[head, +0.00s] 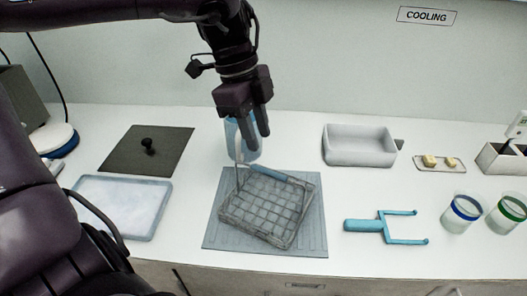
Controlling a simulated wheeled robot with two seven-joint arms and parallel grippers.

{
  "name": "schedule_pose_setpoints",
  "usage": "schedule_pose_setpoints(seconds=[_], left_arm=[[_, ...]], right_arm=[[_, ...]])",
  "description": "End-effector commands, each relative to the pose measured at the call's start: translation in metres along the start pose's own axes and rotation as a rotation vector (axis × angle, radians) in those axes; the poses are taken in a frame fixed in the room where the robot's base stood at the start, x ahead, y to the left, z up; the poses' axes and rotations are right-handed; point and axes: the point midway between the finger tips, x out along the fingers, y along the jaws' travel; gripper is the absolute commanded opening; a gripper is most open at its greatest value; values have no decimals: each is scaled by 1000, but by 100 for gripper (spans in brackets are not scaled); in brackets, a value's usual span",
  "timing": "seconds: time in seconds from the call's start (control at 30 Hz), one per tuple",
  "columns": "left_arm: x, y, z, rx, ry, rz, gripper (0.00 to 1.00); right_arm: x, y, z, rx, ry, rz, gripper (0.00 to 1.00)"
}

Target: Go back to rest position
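My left gripper (260,131) hangs from the arm that comes in from the upper left. It points down over the back middle of the counter, in front of a clear blue-tinted cup (236,150). Its two dark fingers look slightly apart, with nothing visible between them. A wire basket (262,210) with a blue-grip handle sits tilted on a grey mat (312,238), just below the fingertips in the picture. I cannot tell whether the fingers touch the cup. My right gripper is not in view.
A white tray (125,205) and a dark knobbed lid (150,150) lie at left. A grey-white tub (360,146), a small plate with yellow pieces (440,163), a blue fork-shaped tool (385,226) and cups with blue (461,213) and green (507,215) bands are at right.

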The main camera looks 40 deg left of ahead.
Motion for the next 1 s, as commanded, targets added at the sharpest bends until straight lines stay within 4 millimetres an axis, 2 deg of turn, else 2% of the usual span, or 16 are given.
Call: schedule_pose_setpoints(seconds=[0.1, 0.2, 0.77, 0.87, 1.0], left_arm=[[-14, 0, 0, 0, -1, -2, 32], [-19, 0, 0, -1, 0, 0, 32], [-20, 0, 0, -1, 0, 1, 32], [-28, 0, -2, -1, 1, 0, 32], [-54, 0, -10, -1, 0, 0, 32]], right_arm=[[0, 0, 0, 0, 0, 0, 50], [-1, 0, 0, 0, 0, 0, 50], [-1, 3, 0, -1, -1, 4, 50], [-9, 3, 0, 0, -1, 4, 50], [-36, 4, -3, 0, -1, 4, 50]])
